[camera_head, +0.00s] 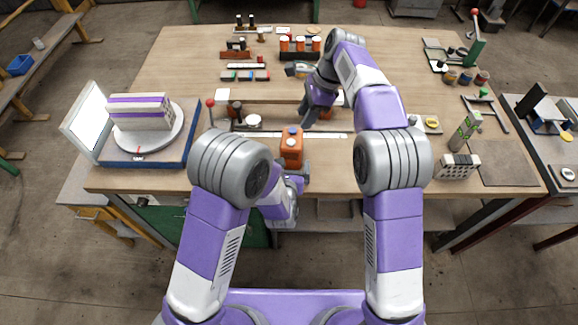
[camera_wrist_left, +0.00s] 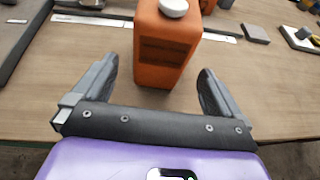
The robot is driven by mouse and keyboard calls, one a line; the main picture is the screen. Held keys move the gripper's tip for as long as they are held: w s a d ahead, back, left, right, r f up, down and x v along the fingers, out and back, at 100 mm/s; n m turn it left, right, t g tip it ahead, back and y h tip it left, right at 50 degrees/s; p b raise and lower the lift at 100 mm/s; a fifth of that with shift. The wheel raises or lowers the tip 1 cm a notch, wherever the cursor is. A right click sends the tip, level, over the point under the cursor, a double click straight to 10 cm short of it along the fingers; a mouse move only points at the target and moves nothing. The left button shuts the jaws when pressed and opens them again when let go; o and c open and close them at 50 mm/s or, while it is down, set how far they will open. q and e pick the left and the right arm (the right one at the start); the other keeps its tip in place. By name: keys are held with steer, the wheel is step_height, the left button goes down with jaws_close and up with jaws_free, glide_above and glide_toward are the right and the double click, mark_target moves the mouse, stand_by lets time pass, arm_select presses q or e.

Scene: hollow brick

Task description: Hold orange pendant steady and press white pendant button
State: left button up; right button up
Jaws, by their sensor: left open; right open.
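The orange pendant (camera_head: 291,150) stands upright near the front middle of the table. Its boxy body (camera_wrist_left: 163,50) fills the upper middle of the left wrist view, with a round white button (camera_wrist_left: 173,8) on top. My left gripper (camera_wrist_left: 157,72) is open, with one finger on each side of the pendant's near face and a visible gap on both sides. In the head view my left gripper (camera_head: 291,175) is just in front of the pendant, partly hidden by my arm. My right gripper (camera_head: 312,112) is open behind the pendant and slightly right, pointing down; its fingertips are hard to make out.
A round turntable (camera_head: 148,140) with a striped block stands at the left. A rail with a red-knobbed lever (camera_head: 210,104) lies behind the pendant. A hollow brick (camera_head: 458,166) and dark mat (camera_head: 508,163) are at the right. Table space right of the pendant is partly hidden by my arm.

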mark_target(291, 154)
arm_select(q)
steer(key=x, duration=0.7)
steer(key=shift+w, duration=0.15)
steer(key=shift+c, duration=0.5)
steer(key=c, duration=1.2)
steer(key=shift+c, duration=0.2)
arm_select(e)
jaws_close()
